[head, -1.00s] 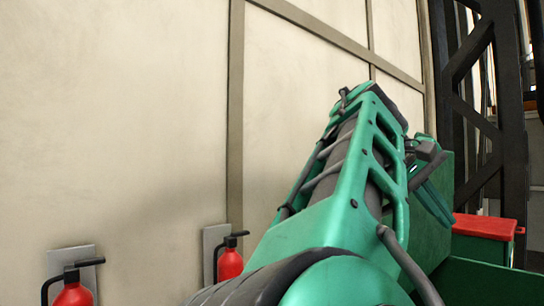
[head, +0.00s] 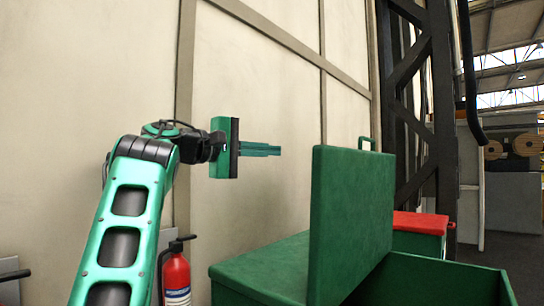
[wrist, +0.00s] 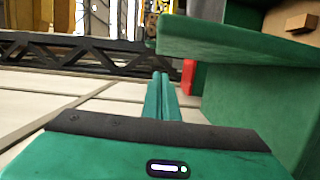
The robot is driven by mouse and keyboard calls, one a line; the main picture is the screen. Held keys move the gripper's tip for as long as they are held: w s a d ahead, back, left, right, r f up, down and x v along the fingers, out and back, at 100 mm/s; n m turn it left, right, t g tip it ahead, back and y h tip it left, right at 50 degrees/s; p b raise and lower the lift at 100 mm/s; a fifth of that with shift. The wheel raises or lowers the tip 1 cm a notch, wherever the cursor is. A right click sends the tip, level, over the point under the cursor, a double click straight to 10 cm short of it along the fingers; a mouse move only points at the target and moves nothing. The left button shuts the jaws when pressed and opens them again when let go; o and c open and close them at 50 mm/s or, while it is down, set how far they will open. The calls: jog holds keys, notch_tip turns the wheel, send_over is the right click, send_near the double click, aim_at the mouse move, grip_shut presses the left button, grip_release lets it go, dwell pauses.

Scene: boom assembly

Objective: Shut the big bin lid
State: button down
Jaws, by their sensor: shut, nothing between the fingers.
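The big green bin (head: 470,268) is at the lower right of the head view. Its green lid (head: 350,220) stands upright, with a small handle (head: 367,142) on its top edge. The lid edge (wrist: 240,42) also appears to cross the upper right of the wrist view. My gripper (head: 278,150) is at the end of my raised arm, left of the lid and near its top height. Its fingers are shut together and empty, pointing right. In the wrist view the closed fingers (wrist: 162,95) appear apart from the lid. The bin's floor is hidden in the head view.
A green box-like top (head: 262,265) lies left of the lid. A red-lidded green box (head: 420,224) stands behind the lid. A fire extinguisher (head: 176,278) hangs on the pale wall (head: 270,90). A black truss (head: 410,110) rises behind. A brown block (wrist: 302,22) shows in the wrist view.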

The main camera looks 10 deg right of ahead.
jog(key=d, duration=0.9)
jog(key=shift+d, duration=0.3)
jog(key=shift+f, duration=0.1)
